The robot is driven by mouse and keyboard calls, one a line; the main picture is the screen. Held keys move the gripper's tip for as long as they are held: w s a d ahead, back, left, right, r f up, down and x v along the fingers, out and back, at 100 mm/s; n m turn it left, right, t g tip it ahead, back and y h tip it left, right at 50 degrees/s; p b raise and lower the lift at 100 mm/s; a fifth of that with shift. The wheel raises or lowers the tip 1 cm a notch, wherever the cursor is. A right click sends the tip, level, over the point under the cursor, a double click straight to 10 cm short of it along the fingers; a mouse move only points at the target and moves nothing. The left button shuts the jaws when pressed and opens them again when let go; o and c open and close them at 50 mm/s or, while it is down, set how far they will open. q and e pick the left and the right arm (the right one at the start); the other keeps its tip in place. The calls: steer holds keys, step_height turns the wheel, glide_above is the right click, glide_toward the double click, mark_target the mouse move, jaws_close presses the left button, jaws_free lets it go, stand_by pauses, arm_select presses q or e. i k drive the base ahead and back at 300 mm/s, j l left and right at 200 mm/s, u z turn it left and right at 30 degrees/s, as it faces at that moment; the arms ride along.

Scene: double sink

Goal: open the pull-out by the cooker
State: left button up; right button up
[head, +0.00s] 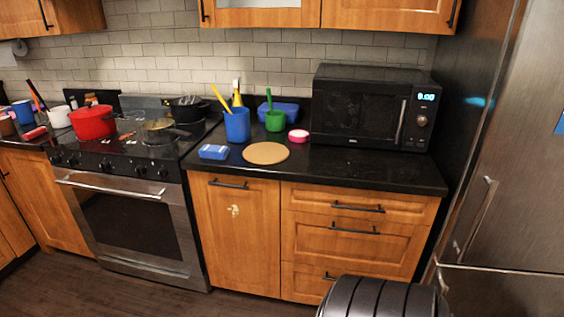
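The wooden pull-out (238,238) stands directly right of the cooker (130,190). It is a tall, narrow front, flush with its neighbours and shut. Its black bar handle (228,184) runs level near the top edge. A small pale mark shows on the front below the handle. Neither of my grippers is in the head view, so nothing of mine touches the handle.
Three drawers (352,232) lie right of the pull-out. A dark, ribbed rounded object (385,298) stands at the bottom edge before them. The steel fridge (510,190) is at the right. The floor (160,301) before the cooker looks clear.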

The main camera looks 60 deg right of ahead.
mark_target(238, 217)
steer(key=z, duration=1.65)
